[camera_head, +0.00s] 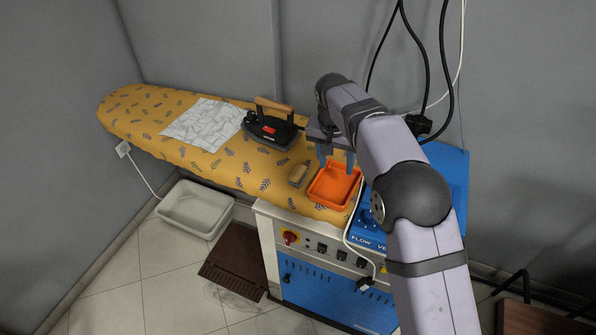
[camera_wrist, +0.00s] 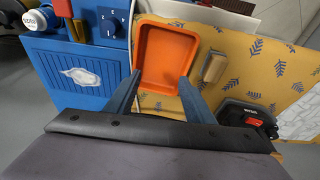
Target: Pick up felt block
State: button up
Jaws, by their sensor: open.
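The felt block (camera_head: 298,174) is a small tan block with a greyish side. It lies on the yellow patterned ironing board (camera_head: 226,172), just left of an orange tray (camera_head: 316,199). In the wrist view the block (camera_wrist: 214,67) lies to the right of the tray (camera_wrist: 141,52), close beside it. My gripper (camera_head: 337,163) is open and empty above the tray area. In the wrist view its two fingers (camera_wrist: 155,88) are spread apart, and the block lies beyond and right of the right fingertip, not between the fingers.
A black iron (camera_head: 270,130) with a wooden handle stands behind the block, near a wrinkled white cloth (camera_head: 203,123). A blue machine panel (camera_head: 371,232) adjoins the tray. A white basin (camera_head: 195,209) sits on the floor. Cables hang at the back right.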

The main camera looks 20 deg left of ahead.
jog(key=p, duration=0.1)
send_near(298, 171)
jog(key=shift+s+f+t, duration=0.1)
jog(key=shift+f+t, duration=0.3)
jog(key=shift+f, duration=0.2)
jog(key=shift+p+x, duration=1.9)
jog(key=shift+x, duration=1.8)
jog(key=c, duration=1.1)
